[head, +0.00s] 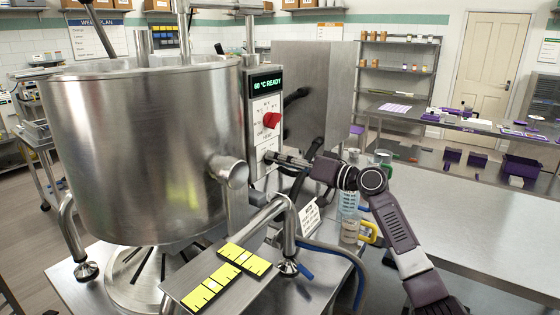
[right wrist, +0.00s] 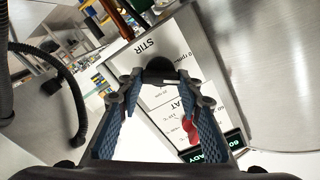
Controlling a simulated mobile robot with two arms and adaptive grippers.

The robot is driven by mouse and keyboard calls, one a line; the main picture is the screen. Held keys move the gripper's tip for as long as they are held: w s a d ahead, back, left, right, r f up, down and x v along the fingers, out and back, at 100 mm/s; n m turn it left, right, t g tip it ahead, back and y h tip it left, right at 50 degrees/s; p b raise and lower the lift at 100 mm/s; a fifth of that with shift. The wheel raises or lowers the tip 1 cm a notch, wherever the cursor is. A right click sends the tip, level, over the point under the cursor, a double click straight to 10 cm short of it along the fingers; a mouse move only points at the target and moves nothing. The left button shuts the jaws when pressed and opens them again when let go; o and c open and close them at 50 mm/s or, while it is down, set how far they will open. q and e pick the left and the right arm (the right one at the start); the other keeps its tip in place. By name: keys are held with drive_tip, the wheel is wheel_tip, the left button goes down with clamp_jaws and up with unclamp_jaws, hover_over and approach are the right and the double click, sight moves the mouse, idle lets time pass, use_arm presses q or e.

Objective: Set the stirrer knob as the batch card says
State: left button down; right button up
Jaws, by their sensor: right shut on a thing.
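The control panel (head: 266,115) is on the side of the big steel kettle (head: 145,150). Its display (head: 265,84) reads "60 °C READY". A red knob (head: 271,120) sits below the display, and also shows in the right wrist view (right wrist: 190,130). My right gripper (head: 268,156) is at the lower part of the panel. In the right wrist view it is shut on the black stirrer knob (right wrist: 159,66), next to the word "STIR". The knob's pointer and most of its scale are hidden. A small white card (head: 309,215) stands behind the kettle's pipe; its text is unreadable here. My left gripper is out of view.
A bent steel pipe (head: 290,225) and a plate with yellow scale strips (head: 233,262) are in front of the panel. Clear jugs (head: 348,205) stand below my right arm. The steel table (head: 470,215) at right is largely clear.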

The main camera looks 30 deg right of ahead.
drive_tip(key=shift+d+f+m+p, duration=0.15)
drive_tip(key=shift+m+p, duration=2)
drive_tip(key=shift+m, duration=2)
drive_tip(key=shift+a+f+m+p, duration=0.1)
drive_tip(key=shift+m+p, duration=2.05)
drive_tip(key=shift+m, duration=2)
drive_tip(key=o, duration=1.2)
drive_tip(key=shift+d, duration=0.1)
drive_tip(key=shift+c, duration=0.2)
drive_tip(key=v, duration=1.2)
drive_tip(key=shift+f, duration=0.1)
